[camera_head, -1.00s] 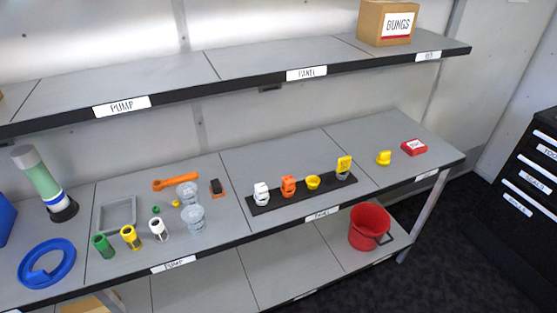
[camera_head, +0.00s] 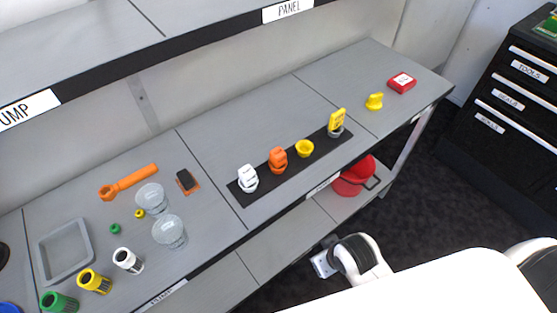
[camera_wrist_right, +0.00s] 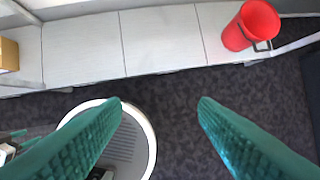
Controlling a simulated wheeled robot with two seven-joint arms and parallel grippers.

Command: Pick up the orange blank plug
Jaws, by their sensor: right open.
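The orange blank plug (camera_head: 278,160) stands on a black strip (camera_head: 240,202) on the middle shelf, between a white plug (camera_head: 247,178) and a yellow cup-like piece (camera_head: 304,149). A yellow tagged piece (camera_head: 337,122) stands at the strip's far right end. My right gripper (camera_wrist_right: 159,103) shows in the right wrist view with its two green fingers wide apart and nothing between them. It is over the dark floor in front of the shelf, away from the plug. The plug does not show in the wrist view.
A yellow knob (camera_head: 375,101) and a red box (camera_head: 401,83) lie right of the strip. Left are clear cups (camera_head: 169,231), an orange wrench (camera_head: 130,182) and a grey tray (camera_head: 65,252). A red bucket (camera_head: 352,181) stands on the lower shelf. An upper shelf (camera_head: 200,50) overhangs behind.

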